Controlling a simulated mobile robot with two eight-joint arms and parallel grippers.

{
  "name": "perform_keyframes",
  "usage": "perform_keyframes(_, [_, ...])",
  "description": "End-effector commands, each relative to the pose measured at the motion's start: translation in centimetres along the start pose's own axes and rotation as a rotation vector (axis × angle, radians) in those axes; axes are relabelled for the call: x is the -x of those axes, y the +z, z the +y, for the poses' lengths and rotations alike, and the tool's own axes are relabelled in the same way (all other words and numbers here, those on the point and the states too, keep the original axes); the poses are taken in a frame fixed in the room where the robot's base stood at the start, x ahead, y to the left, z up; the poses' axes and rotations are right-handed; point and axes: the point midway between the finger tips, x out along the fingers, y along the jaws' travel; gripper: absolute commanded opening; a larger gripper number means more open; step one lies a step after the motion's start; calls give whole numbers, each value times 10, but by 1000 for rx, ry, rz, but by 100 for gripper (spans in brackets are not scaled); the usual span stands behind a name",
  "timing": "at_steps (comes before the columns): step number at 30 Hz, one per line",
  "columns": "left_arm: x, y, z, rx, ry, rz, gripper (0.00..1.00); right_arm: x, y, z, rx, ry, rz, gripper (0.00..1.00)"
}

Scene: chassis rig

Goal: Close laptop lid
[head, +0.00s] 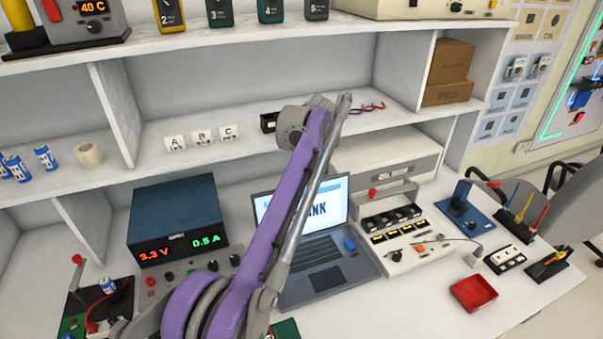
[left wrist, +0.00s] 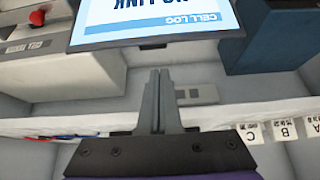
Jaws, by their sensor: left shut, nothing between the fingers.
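The laptop (head: 322,255) stands open on the bench, its lid raised and its lit screen (head: 335,195) facing me. My purple left arm crosses in front of it and hides the left part of the screen and keyboard. In the left wrist view, which is upside down, my left gripper (left wrist: 160,75) is shut and empty. Its fingers point toward the top edge of the laptop screen (left wrist: 155,22), with a small gap in the picture. I cannot make out the fingertips in the head view. My right gripper is in neither view.
A blue power supply (head: 178,222) stands left of the laptop. A control box with a handle (head: 400,240) stands close on its right. Shelves (head: 240,150) rise behind, with A, B, C labels. A red tray (head: 473,293) lies at the front right.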

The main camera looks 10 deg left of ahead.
Motion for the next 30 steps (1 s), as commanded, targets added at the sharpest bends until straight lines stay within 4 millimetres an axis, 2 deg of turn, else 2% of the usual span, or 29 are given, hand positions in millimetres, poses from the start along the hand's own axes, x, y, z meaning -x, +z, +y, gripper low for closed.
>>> perform_keyframes(5, [-20, 0, -1, 3, -2, 0, 0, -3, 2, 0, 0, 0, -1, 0])
perform_keyframes(15, [-80, 0, -1, 2, -1, 1, 0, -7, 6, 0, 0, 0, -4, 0])
perform_keyframes(18, [-90, 0, -1, 2, 0, 1, 0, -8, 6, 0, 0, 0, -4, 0])
perform_keyframes(23, [-98, 0, 0, 1, 0, 0, 0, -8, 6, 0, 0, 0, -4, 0])
perform_keyframes(30, [-99, 0, 0, 1, 0, 0, 0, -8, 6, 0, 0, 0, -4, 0])
